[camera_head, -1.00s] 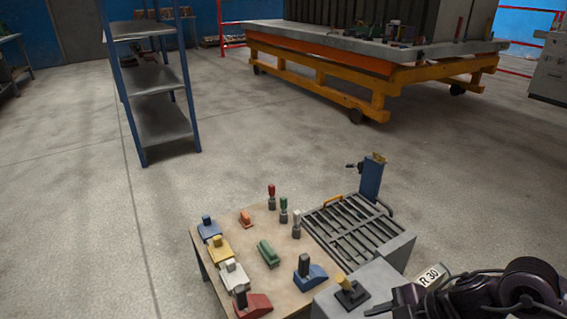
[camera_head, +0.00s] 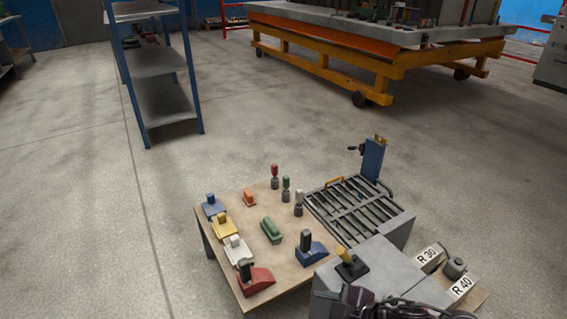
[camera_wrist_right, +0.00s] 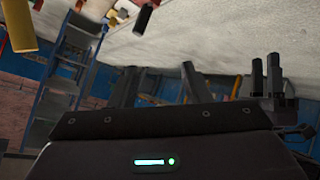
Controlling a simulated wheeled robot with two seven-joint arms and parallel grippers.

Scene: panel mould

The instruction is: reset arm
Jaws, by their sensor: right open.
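My right arm shows as a dark shape at the bottom edge of the head view, in front of the grey block, partly cut off by the frame. In the right wrist view my right gripper (camera_wrist_right: 160,78) has its two dark fingers apart, with nothing between them. My left gripper is in neither view. A wooden table (camera_head: 238,262) bears several coloured blocks with handles, including a green block (camera_head: 271,230), a blue block (camera_head: 312,250) and a red block (camera_head: 257,280). Red, green and white-topped pegs stand at its back edge.
A slatted grey rack (camera_head: 352,208) with a blue post (camera_head: 372,158) adjoins the table. Labels R 30 (camera_head: 427,254) and R 40 (camera_head: 461,287) mark fixtures at right. A blue shelf (camera_head: 160,95) and an orange-yellow wheeled platform (camera_head: 385,65) stand behind. The floor between is clear.

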